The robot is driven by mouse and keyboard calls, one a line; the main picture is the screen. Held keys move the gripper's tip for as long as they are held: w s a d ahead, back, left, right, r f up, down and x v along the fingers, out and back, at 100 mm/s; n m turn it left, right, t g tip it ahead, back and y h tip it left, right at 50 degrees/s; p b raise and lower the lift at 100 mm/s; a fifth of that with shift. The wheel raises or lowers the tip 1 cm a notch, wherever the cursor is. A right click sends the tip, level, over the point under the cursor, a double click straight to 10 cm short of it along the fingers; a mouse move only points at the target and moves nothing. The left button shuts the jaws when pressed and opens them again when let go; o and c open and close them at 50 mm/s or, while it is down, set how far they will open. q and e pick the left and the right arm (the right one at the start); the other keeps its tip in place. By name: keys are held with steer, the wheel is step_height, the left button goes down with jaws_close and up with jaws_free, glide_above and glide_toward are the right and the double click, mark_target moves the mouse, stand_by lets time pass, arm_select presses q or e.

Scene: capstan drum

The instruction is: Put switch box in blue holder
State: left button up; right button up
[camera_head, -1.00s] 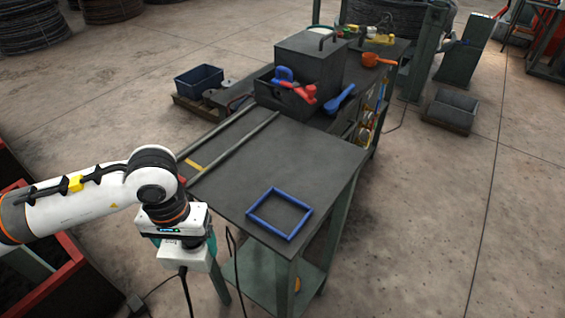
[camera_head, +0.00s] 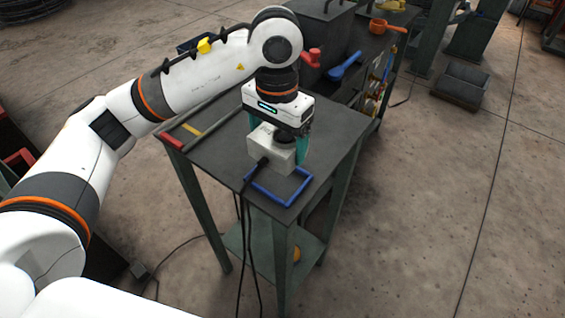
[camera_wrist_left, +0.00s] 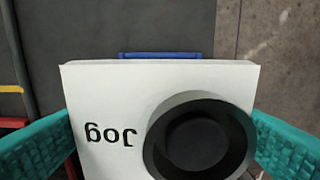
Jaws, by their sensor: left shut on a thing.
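The switch box (camera_head: 266,147) is a white box with a black round knob and a cable hanging from it. The blue holder (camera_head: 293,202) is a square frame lying on the dark table's front corner. My left gripper (camera_head: 282,143) is shut on the switch box and holds it over the holder's far side. In the left wrist view, the teal fingers grip the switch box (camera_wrist_left: 105,110) on both sides, with "Jog" lettering showing. One edge of the blue holder (camera_wrist_left: 160,55) shows beyond it. The box hides part of the holder; whether they touch I cannot tell. My right gripper is not in view.
The dark table (camera_head: 325,150) is bare to the right of the holder. Cables hang over the table's front edge.

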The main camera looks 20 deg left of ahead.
arm_select(q)
steer(key=shift+f, duration=0.85)
step_height(320, 180, down, 3)
steer(key=shift+p, duration=0.65)
steer(key=shift+f, duration=0.5)
steer(key=shift+f+b, duration=0.25)
steer(key=shift+b, duration=0.1)
steer(key=shift+f+b, duration=0.35)
steer(key=shift+b, duration=0.25)
